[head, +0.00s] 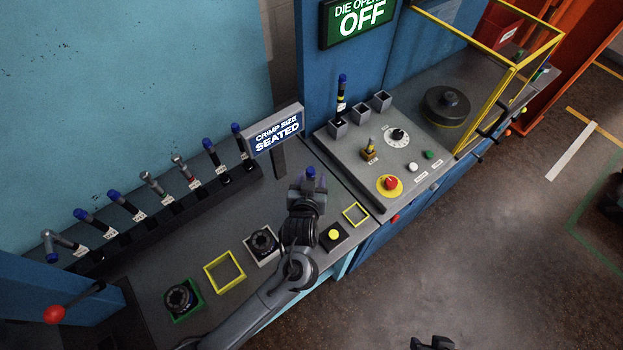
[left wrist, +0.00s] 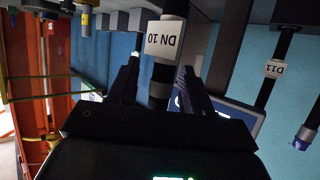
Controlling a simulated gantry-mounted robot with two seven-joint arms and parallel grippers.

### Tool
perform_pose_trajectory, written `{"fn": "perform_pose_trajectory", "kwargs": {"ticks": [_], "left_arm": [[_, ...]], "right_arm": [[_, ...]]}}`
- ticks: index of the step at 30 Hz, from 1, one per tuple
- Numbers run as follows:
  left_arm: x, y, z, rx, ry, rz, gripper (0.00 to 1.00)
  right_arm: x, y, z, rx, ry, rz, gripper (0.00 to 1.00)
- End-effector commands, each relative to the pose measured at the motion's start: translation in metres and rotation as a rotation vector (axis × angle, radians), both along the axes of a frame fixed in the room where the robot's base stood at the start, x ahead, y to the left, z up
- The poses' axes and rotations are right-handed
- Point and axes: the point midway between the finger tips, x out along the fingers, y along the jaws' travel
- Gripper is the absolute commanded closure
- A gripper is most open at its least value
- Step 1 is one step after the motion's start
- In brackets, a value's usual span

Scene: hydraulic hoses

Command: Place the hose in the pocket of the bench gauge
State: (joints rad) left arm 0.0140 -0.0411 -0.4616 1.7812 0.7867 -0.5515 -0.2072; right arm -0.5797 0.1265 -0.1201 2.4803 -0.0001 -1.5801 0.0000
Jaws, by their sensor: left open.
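The hose (left wrist: 164,75) is black with a white "DN 10" tag and stands between the fingers of my left gripper (left wrist: 158,88) in the left wrist view. In the head view its blue end (head: 311,173) shows just past my left gripper (head: 307,188), which is open around it. The bench gauge's sign (head: 275,131) stands on a post just left of the gripper and reads "CRIMP SIZE SEATED". The gauge pocket and the hose's lower end are hidden behind my gripper. A dark shape at the bottom edge may be my right gripper (head: 432,343), mostly cut off.
A rack of several tagged, blue-ended hoses (head: 157,184) runs along the wall at left. The bench holds a green-framed fixture (head: 182,299), an empty yellow frame (head: 225,271) and a yellow button (head: 333,235). A control panel (head: 385,165) and a yellow-framed guard (head: 513,75) stand at right.

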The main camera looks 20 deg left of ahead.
Motion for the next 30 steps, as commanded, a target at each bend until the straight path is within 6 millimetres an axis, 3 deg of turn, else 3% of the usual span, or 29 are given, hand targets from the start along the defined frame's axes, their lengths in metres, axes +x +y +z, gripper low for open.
{"fn": "perform_pose_trajectory", "kwargs": {"ticks": [8, 21, 30], "left_arm": [[-0.008, -0.002, 0.006, 0.000, 0.001, 0.000, 0.51], [-0.076, -0.018, 0.036, -0.003, 0.000, 0.000, 0.51], [-0.104, -0.025, 0.048, 0.000, 0.001, 0.000, 0.51]], "right_arm": [[0.000, 0.001, 0.002, 0.003, 0.000, -0.002, 0.57], [0.000, 0.002, 0.009, 0.011, 0.002, -0.007, 0.57], [0.000, 0.002, 0.011, 0.009, 0.001, -0.006, 0.57]]}}
